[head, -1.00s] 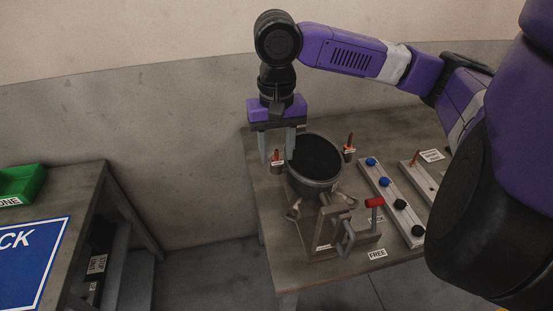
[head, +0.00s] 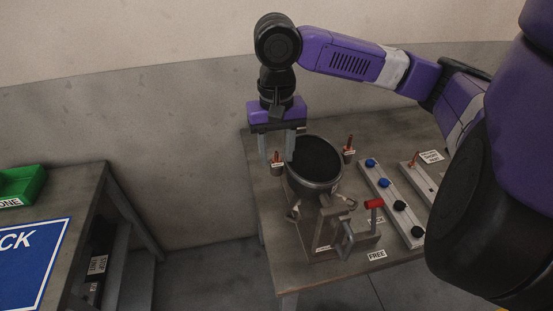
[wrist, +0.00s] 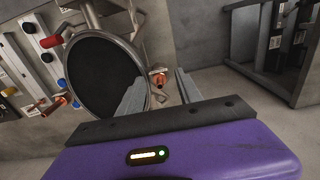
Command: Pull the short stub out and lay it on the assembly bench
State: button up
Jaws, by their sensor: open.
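Two copper stubs with small labels stand beside the dark round compressor (head: 316,165). One copper stub (head: 277,157) is on its left in the head view, the other copper stub (head: 349,149) on its right. I cannot tell which is the short one. My gripper (head: 276,151) points down, open, with its fingers on either side of the left stub. In the wrist view the near stub (wrist: 160,78) shows between the fingertips, beside the compressor rim. The other stub (wrist: 56,103) is on the compressor's far side. Whether a finger touches the near stub is unclear.
The table (head: 285,260) also bears a red-handled clamp (head: 374,204), a rail with blue and black knobs (head: 392,205) and a plate with a copper piece (head: 414,158). Another bench at left bears a green bin (head: 22,184) and a blue mat (head: 30,262).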

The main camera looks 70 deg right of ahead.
aim_at(276, 152)
dwell(0.6)
grip_shut()
jog(key=shift+r+p, duration=0.1)
jog(key=shift+p, duration=0.25)
dwell(1.1)
jog(key=shift+r+p, duration=2.75)
jog(key=shift+r, duration=0.2)
jog(key=shift+f, duration=0.1)
